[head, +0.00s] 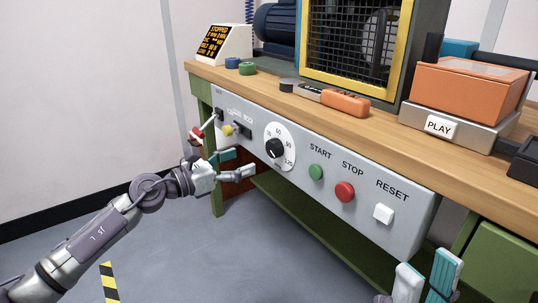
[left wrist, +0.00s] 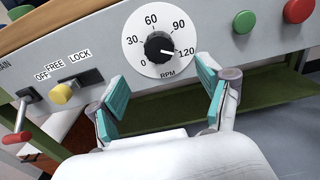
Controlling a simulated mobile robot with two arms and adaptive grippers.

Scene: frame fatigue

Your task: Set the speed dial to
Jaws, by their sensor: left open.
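The speed dial is a black knob (head: 275,149) on a white round scale marked 0 to 120 RPM, on the grey panel front. It also shows in the left wrist view (left wrist: 158,46), where its white pointer mark seems to point toward 120. My left gripper (head: 242,162) is open in front of the panel, just below and left of the dial in the head view. In the left wrist view its teal fingers (left wrist: 164,92) are spread below the dial, empty and apart from the knob. My right gripper (head: 427,270) is open and empty at the lower right.
The panel (head: 325,148) also has a green START button (head: 316,172), a red STOP button (head: 345,192) and a white RESET button (head: 383,213). A yellow FREE/LOCK knob (left wrist: 62,93) and a red-handled lever (left wrist: 19,136) are left of the dial. Floor in front is clear.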

